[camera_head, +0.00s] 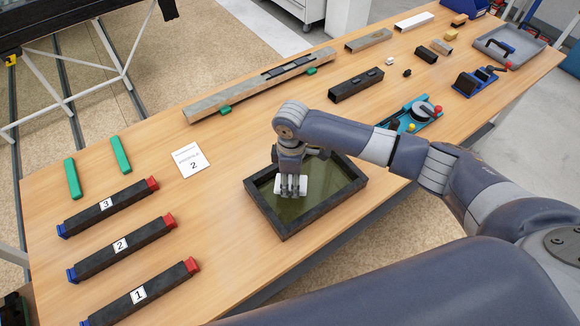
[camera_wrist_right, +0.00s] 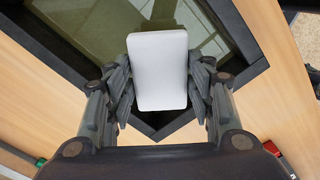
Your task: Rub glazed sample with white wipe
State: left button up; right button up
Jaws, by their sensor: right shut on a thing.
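The glazed sample (camera_head: 325,207) is a dark-framed pane lying flat on the wooden table in the head view. Its dark frame also shows in the right wrist view (camera_wrist_right: 237,32). The white wipe (camera_wrist_right: 158,70) is a pale block between the fingers of my right gripper (camera_head: 291,186). The gripper is shut on it, over the left part of the pane and inside the frame. The wipe also shows in the head view (camera_head: 290,190), low at the glass; I cannot tell if it touches. My left gripper is not in view.
Dark bars numbered 1 (camera_head: 138,295), 2 (camera_head: 120,246) and 3 (camera_head: 106,207) lie at the left. A long metal profile (camera_head: 259,84) and a blue-green tool (camera_head: 412,116) lie farther back.

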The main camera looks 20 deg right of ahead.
jog(key=shift+r+p, duration=0.35)
jog(key=shift+r, duration=0.3)
jog(key=shift+a+r+p, duration=0.2)
jog(key=shift+r+p, duration=0.2)
jog(key=shift+r, duration=0.3)
jog(key=shift+s+d+r, duration=0.1)
jog(key=shift+r, duration=0.35)
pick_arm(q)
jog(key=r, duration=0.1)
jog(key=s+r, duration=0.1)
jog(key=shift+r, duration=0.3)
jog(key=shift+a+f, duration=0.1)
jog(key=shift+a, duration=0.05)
